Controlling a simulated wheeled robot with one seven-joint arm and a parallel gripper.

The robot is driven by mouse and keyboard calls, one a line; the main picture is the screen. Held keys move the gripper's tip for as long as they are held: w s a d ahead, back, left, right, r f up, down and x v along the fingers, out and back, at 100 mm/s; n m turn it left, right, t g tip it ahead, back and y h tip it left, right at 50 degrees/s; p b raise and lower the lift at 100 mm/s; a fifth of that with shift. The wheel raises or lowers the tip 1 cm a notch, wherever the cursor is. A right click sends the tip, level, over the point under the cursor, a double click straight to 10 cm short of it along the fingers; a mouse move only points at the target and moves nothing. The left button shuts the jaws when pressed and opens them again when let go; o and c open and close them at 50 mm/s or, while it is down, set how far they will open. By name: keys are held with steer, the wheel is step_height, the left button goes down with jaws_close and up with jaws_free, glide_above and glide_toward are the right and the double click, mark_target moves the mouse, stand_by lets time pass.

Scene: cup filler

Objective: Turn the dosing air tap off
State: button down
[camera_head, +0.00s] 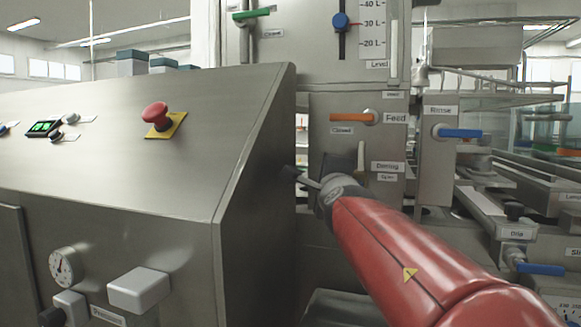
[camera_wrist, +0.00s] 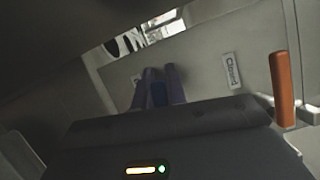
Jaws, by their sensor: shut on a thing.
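My gripper (camera_head: 294,174) reaches forward from the red arm, with its dark tip beside the steel housing's right edge. In the wrist view its two fingers (camera_wrist: 158,84) are close together on a small dark blue piece (camera_wrist: 158,95). Most of that piece is hidden, and I cannot tell which tap it belongs to. A pale upright lever (camera_head: 361,156) stands on the panel right of the gripper. The small plate beside it (camera_head: 388,167) is hard to read; a plate below it seems to say Open. No plate that clearly names dosing air is legible.
An orange Feed handle (camera_head: 350,117) lies level above a Closed plate; an orange handle also shows in the wrist view (camera_wrist: 283,90). A blue Rinse handle (camera_head: 460,133) is further right. The sloped housing (camera_head: 190,110) with a red stop button (camera_head: 156,114) fills the left.

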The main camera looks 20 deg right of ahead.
steer(key=shift+a+f+n+g+y+p, duration=0.1)
steer(key=shift+f+n+g+y+p, duration=0.2)
steer(key=shift+f+n+p, duration=0.5)
steer(key=shift+w+n+b, duration=0.1)
steer(key=shift+n+b, duration=0.2)
steer(key=c, duration=1.4)
jaws_free()
steer(key=shift+r, duration=0.1)
steer(key=shift+c, duration=0.2)
steer(key=v, duration=0.7)
steer(key=shift+s, duration=0.4)
steer(key=shift+a, duration=0.1)
